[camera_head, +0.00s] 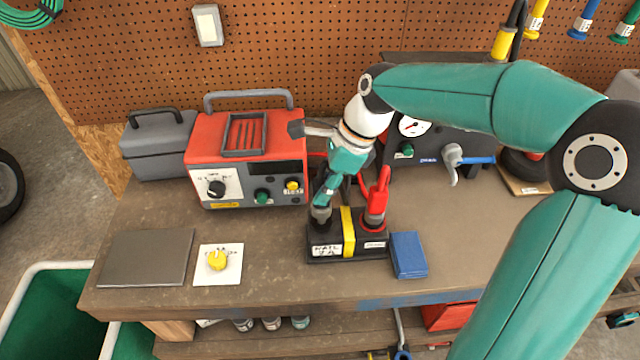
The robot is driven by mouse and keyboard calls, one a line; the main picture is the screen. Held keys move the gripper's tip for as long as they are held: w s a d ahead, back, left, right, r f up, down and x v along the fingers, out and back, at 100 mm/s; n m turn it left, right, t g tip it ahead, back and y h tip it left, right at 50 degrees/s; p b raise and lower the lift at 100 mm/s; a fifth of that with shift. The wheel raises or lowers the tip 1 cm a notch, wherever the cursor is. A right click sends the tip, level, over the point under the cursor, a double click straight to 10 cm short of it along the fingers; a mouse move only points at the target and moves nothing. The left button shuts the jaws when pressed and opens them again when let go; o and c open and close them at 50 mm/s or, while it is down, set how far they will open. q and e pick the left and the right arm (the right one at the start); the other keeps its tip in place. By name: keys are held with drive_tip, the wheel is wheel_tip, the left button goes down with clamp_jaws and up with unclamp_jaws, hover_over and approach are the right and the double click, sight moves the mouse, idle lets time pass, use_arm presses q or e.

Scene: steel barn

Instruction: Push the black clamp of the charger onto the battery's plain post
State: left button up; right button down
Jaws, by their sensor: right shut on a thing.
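The black battery (348,246) with a yellow band stands on the bench. The red clamp (378,198) stands upright on its right post, at a red ring. My right gripper (323,200) reaches down from behind over the battery's left end. It is shut on the black clamp (320,213), of which only a small dark part shows at the fingertips, right at the plain left post. The fingers hide most of the clamp and the post, so I cannot tell how far down it sits. The red charger (246,152) stands behind to the left. My left gripper is out of view.
A blue box (408,255) lies close to the battery's right. A yellow knob on a white card (218,263) and a dark flat plate (146,258) lie at left. A gauge unit (430,150) stands behind my right arm. Bare bench lies in front of the battery.

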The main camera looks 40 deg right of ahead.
drive_tip(key=shift+f+b, duration=0.9)
drive_tip(key=shift+f, duration=0.55)
drive_tip(key=c, duration=0.8)
unclamp_jaws()
drive_tip(key=shift+o, duration=0.2)
drive_tip(key=v, duration=1.1)
drive_tip(key=shift+d+r, duration=0.15)
drive_tip(key=shift+r, duration=0.2)
drive_tip(key=shift+s, duration=0.15)
wheel_tip(320, 180, up, 5)
drive_tip(key=p, duration=0.5)
